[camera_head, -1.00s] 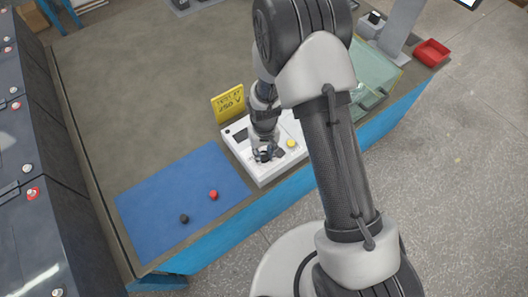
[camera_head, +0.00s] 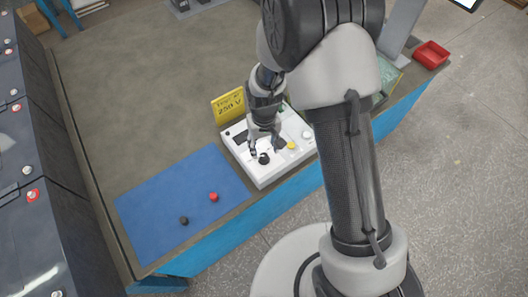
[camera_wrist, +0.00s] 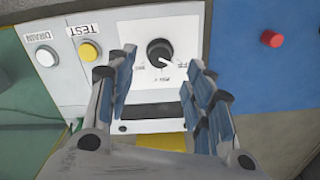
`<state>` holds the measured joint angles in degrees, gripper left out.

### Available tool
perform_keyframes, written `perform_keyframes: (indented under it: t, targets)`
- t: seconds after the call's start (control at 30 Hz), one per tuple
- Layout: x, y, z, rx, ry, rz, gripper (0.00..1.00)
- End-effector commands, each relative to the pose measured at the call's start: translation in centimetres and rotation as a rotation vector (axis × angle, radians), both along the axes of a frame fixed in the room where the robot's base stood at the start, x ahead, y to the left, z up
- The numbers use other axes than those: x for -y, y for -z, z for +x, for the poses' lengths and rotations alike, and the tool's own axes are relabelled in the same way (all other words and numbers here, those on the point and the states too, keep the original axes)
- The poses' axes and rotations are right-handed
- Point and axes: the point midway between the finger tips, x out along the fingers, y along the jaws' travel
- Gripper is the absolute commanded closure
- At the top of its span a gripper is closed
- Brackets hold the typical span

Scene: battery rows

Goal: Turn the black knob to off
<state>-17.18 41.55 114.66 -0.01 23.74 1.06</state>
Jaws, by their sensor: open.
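The black knob (camera_wrist: 159,52) sits on the face of a white panel box (camera_wrist: 204,28). Its white pointer mark points to the lower right in the wrist view, toward a small printed label at the right whose text is too small to read surely. In the head view the knob (camera_head: 263,158) shows below my gripper (camera_head: 266,147). In the wrist view my gripper (camera_wrist: 162,74) is open, with one finger on each side and the knob beyond the gap between the tips. No finger visibly touches the knob.
Beside the knob are a yellow TEST button (camera_wrist: 89,51) and a white DRAIN button (camera_wrist: 46,57). A yellow sign (camera_head: 228,105) stands behind the box. A blue mat (camera_head: 170,210) holds a red piece (camera_head: 213,197) and a black piece (camera_head: 184,220).

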Motion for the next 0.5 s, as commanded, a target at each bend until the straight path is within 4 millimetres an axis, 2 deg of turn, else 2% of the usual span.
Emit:
perform_keyframes:
  t: [0.03, 0.2, 0.3, 0.5]
  targets:
    - [0.0, -1.3, 0.1, 0.005, 0.000, 0.001, 0.52]
    - [0.0, -4.2, 0.1, 0.003, 0.000, 0.001, 0.52]
    - [0.0, -5.2, 0.0, 0.001, 0.000, 0.000, 0.52]
    - [0.0, -5.9, 0.0, -0.002, 0.000, -0.001, 0.52]
